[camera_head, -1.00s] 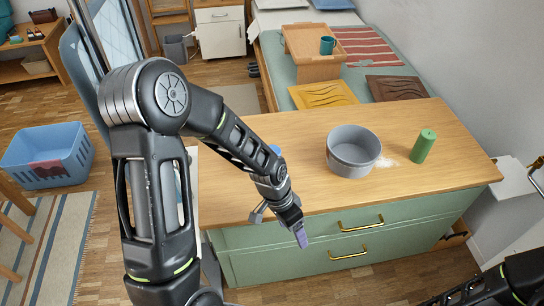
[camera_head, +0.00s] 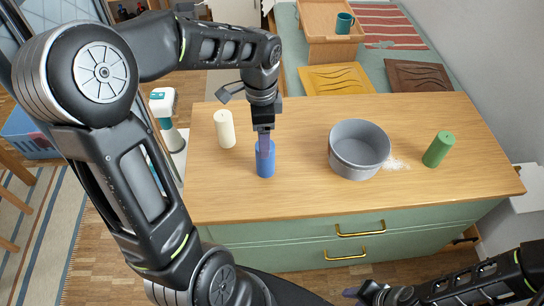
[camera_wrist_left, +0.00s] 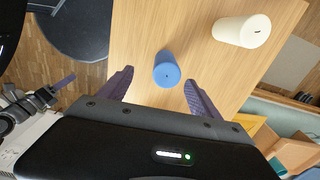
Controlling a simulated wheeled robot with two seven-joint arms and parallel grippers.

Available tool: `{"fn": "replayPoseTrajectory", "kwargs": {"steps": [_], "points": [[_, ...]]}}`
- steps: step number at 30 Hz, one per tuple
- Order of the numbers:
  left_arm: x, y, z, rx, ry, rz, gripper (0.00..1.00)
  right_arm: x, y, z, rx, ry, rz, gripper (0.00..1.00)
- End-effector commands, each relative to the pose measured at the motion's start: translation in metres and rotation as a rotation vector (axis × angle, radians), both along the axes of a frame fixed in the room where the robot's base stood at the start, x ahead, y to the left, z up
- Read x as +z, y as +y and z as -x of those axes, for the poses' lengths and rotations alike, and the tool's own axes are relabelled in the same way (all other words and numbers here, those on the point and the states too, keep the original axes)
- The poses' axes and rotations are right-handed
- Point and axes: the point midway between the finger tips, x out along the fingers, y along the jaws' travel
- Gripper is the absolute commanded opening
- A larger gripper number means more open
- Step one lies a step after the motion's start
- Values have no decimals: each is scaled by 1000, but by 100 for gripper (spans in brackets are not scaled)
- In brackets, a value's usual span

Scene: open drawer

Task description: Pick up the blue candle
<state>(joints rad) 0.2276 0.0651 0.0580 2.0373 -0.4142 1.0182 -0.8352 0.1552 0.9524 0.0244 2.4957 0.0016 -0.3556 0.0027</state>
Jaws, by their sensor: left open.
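The blue candle (camera_head: 265,163) stands upright on the wooden top of the green drawer cabinet, toward its left side. My left gripper (camera_head: 264,147) is at the candle's upper part in the head view and partly covers it. In the left wrist view the blue candle (camera_wrist_left: 167,70) sits between the two open purple fingers (camera_wrist_left: 160,85), slightly beyond their tips, with visible gaps on both sides. My right gripper (camera_head: 362,292) is low at the bottom of the head view, away from the candle; its jaws are too small to read.
A cream candle (camera_head: 225,129) stands left of the blue one. A grey round pot (camera_head: 359,148) and a green candle (camera_head: 438,149) stand to the right, with white powder (camera_head: 396,164) between them. The countertop's front strip (camera_head: 300,200) is clear.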

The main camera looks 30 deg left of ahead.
Motion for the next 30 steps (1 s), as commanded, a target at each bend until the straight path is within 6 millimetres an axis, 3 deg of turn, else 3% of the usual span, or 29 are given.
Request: {"fn": "replayPoseTrajectory", "kwargs": {"steps": [1,6,17,25,30], "points": [[-13,0,0,0,0,0,73,-12,0,-1,0,-2,-1,36],[-27,0,0,0,-1,1,73,-25,1,-3,1,-7,-4,36],[-26,-1,0,0,-1,1,73,-23,1,-3,1,-9,-4,36],[-49,0,0,0,3,1,73,-23,1,-3,1,-9,-4,36],[-52,0,-1,0,-1,0,73,-23,1,-3,1,-9,-4,36]]}}
